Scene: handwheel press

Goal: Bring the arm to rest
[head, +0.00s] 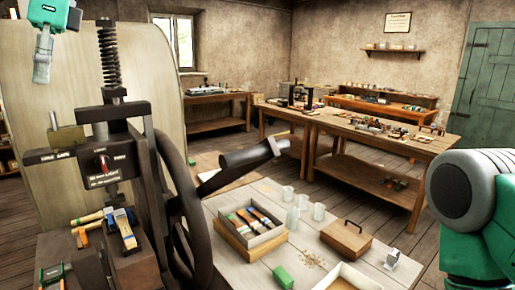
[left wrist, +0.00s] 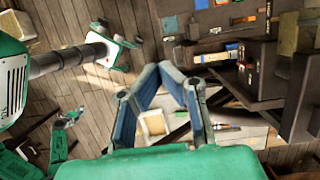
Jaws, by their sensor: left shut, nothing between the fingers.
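My left gripper (head: 41,74) hangs at the upper left of the head view, green with grey fingers, pointing down. It is shut and empty, left of the press spring and apart from it. Its fingers come together in the left wrist view (left wrist: 162,70). The dark press (head: 108,165) stands at the left, with a handwheel (head: 185,215) on its right side and a dark lever handle (head: 242,163) reaching right. A green and grey link of my arm shows at the right edge.
A pale table (head: 225,272) stands right of the press. It holds an open box (head: 248,247) of tools, several clear cups, a green block (head: 283,278) and a lidded wooden box (head: 346,240). Workbenches (head: 350,128) stand further back. Bare wooden floor lies between them.

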